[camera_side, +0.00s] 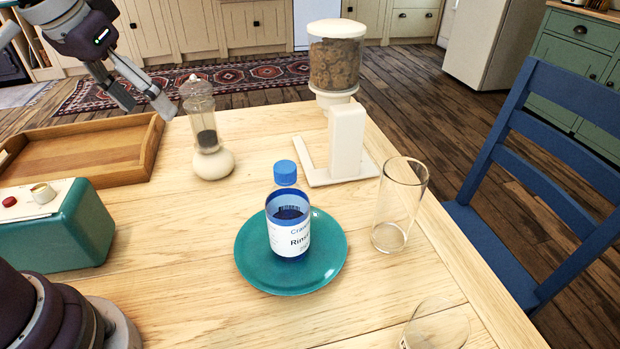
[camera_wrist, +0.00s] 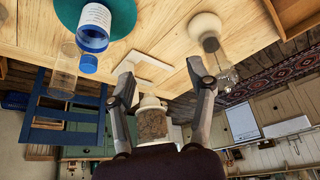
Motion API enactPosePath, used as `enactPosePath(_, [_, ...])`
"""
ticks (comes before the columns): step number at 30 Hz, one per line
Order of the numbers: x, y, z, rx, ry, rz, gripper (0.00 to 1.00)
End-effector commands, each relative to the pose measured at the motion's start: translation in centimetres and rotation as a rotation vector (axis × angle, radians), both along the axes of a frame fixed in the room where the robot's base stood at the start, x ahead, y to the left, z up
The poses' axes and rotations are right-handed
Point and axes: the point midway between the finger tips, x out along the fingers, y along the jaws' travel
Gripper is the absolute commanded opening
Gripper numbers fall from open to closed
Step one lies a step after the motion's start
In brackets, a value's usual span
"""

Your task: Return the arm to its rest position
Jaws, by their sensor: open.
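My gripper (camera_side: 146,103) is open and empty at the upper left of the side view, in the air above the table, left of the glass pepper mill (camera_side: 202,130). In the wrist view my gripper's two fingers (camera_wrist: 164,88) are spread apart with nothing held between them. A blue-capped rinse bottle (camera_side: 289,225) stands upright on a teal plate (camera_side: 325,262) on the table, well apart from my gripper. The bottle also shows at the upper left of the wrist view (camera_wrist: 93,28).
A wooden tray (camera_side: 150,148) lies below and left of my gripper. A blue chair (camera_side: 545,180) is right.

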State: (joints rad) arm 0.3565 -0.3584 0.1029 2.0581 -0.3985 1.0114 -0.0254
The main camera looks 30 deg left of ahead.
Motion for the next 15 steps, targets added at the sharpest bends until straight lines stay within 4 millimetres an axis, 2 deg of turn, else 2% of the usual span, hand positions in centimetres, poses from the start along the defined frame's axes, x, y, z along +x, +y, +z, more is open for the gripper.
enactPosePath(1, [-1.6, 0.7, -0.6, -0.005, -0.024, -0.03, 0.55])
enactPosePath(3, [-3.4, 0.6, -1.8, -0.003, -0.046, -0.087, 0.55])
enactPosePath(6, [-4.9, 0.2, -3.0, 0.0, -0.064, -0.138, 0.55])
enactPosePath(15, [-5.4, -0.1, -3.5, -0.001, -0.067, -0.159, 0.55])
